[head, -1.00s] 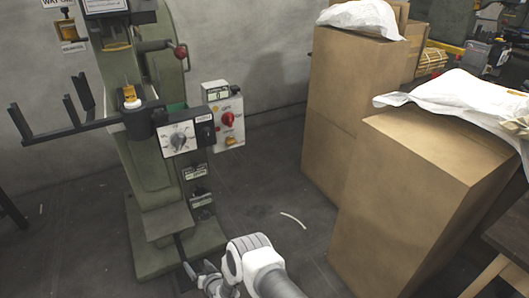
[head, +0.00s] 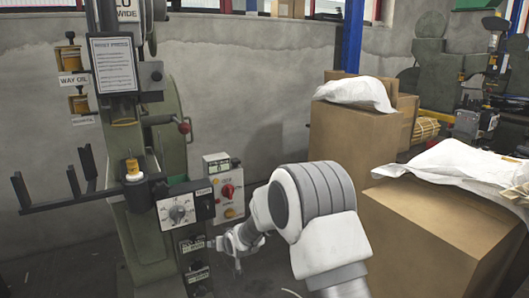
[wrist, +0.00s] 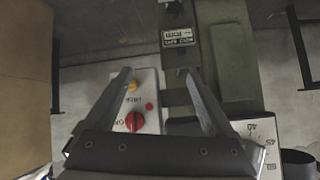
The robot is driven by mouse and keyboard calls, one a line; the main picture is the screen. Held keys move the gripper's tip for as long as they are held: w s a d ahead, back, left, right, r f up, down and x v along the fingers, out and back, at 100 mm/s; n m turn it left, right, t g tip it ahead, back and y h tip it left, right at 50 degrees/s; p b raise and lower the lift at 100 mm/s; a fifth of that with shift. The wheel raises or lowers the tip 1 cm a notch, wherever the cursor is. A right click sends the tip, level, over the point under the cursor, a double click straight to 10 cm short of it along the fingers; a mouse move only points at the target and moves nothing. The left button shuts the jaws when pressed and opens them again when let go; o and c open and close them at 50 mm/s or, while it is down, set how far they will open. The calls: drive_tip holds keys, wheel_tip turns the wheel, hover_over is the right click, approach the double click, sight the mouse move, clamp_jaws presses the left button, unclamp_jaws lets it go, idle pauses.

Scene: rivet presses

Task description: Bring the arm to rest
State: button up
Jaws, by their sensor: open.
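My gripper (head: 218,244) is at the lower middle of the head view, in front of the green rivet press (head: 170,135), near its small label plates. My white and grey arm reaches to it from the lower right. In the wrist view the two fingers of my gripper (wrist: 156,74) stand wide apart with nothing held between them. The control box with a red knob (wrist: 134,121) shows behind and between the fingers. I cannot tell whether the gripper touches the press.
A dial box (head: 178,211) and the red-knob control box (head: 228,190) are on the press close to my gripper. A black rack (head: 75,195) juts out left. Cardboard boxes (head: 345,135) with white bags stand right of my arm (head: 315,205).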

drive_tip(key=s+d+r+m+g+h, duration=0.1)
drive_tip(key=s+d+r+h, duration=0.1)
drive_tip(key=s+d+r, duration=0.7)
drive_tip(key=s+d+r+h, duration=0.1)
drive_tip(key=s+d+r, duration=0.5)
drive_tip(key=r, duration=0.4)
drive_tip(key=s+d+r+m+g+h, duration=0.1)
drive_tip(key=s+d, duration=0.5)
drive_tip(key=s, duration=0.7)
drive_tip(key=s+d+r+m+g+h, duration=0.15)
drive_tip(key=s+d, duration=0.45)
drive_tip(key=s, duration=0.7)
wheel_tip(320, 180, up, 29)
drive_tip(key=p, duration=2.8)
drive_tip(key=shift+w+y+p, duration=0.2)
drive_tip(key=shift+y+p, duration=0.1)
drive_tip(key=shift+y, duration=0.15)
drive_tip(key=shift+a+f+n, duration=0.15)
drive_tip(key=shift+a+n, duration=0.05)
drive_tip(key=shift+n, duration=0.05)
